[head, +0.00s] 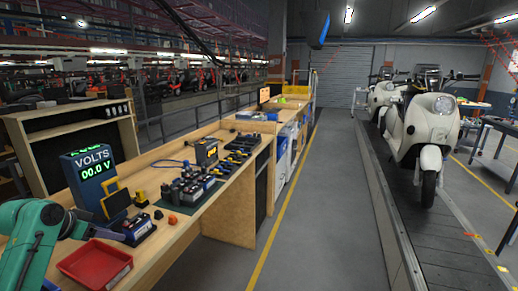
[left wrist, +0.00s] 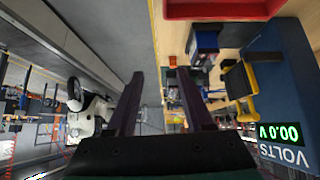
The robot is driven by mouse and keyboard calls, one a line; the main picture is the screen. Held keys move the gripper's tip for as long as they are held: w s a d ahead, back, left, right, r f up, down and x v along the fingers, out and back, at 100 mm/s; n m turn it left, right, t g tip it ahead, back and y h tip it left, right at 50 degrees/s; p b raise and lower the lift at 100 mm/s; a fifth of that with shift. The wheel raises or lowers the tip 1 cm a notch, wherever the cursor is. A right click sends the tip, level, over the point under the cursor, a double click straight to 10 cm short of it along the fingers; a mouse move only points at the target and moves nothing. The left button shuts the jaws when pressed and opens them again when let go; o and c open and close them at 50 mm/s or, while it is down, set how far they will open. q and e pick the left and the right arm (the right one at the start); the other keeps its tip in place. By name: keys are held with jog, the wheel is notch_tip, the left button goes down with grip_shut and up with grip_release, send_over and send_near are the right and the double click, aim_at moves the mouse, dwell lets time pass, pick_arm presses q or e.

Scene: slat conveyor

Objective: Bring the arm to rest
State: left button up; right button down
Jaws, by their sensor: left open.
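My left arm, green, comes in at the lower left of the head view. That view is turned, with the bench on the right and the floor on the left. My right gripper is in neither view.
A red tray (head: 95,263), a blue volts display (head: 90,178) reading 00.0 and a small dark device (head: 140,229) are close to the gripper. Several batteries stand on a green mat (head: 170,209). White scooters (head: 432,125) stand on the slat conveyor (head: 425,222) at right. The aisle between is clear.

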pick_arm(q)
jog(key=s+d+f+g+y, duration=0.1)
jog(key=s+d+f+g, duration=0.1)
jog(key=s+d+f, duration=0.55)
jog(key=s+d+f+g, duration=0.25)
jog(key=d+f, duration=0.25)
jog(key=f, duration=0.5)
jog(key=s+d+f+y, duration=0.1)
jog(key=s+d, duration=0.3)
jog(key=s, duration=0.3)
jog(key=s+d+f, duration=0.2)
jog(key=s+d, duration=0.2)
jog(key=s, duration=0.3)
notch_tip(320, 180, down, 30)
jog(key=s+g+b, duration=0.1)
jog(key=s+b, duration=0.2)
jog(key=b, duration=0.3)
jog(key=s+a+f+g+b, duration=0.1)
jog(key=s+a+f+b, duration=0.2)
jog(key=s+f, duration=1.3)
jog(key=shift+a+f+b, duration=0.2)
jog(key=shift+f+b, duration=0.3)
jog(key=shift+f, duration=0.2)
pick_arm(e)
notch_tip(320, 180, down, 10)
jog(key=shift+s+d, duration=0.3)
